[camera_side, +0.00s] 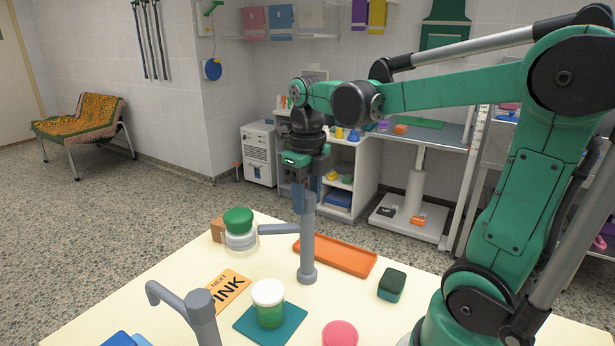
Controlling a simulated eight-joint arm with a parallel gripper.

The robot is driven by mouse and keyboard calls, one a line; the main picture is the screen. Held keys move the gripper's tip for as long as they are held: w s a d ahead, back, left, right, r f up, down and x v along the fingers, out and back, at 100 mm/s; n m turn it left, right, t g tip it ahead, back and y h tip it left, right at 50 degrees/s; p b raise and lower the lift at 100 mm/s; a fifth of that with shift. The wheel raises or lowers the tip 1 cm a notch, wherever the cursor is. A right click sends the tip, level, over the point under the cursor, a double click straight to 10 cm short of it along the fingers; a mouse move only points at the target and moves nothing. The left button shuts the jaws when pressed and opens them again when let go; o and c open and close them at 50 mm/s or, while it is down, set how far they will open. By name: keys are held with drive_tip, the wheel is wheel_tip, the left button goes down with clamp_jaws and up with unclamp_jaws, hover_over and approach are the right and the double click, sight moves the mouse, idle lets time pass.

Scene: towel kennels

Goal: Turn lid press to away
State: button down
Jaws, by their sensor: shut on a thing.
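The lid press looks to be the grey upright post (308,245) on the cream table, with a round foot and a grey side arm (280,229). The side arm points left, and its end is near a clear jar (240,239) with a green lid (237,221). I cannot tell whether it touches the jar. My gripper (304,203) points down at the top of the post and is shut on it. The fingers partly hide the post's top. A second grey post (201,315) with a bent arm to the left stands at the front, cut by the frame edge.
An orange tray (350,258) lies behind the post. A white-lidded green jar (269,308) stands on a teal mat (290,325).

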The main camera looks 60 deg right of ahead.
drive_tip(key=shift+c, duration=2.1)
unclamp_jaws()
drive_tip(key=shift+r, duration=2.8)
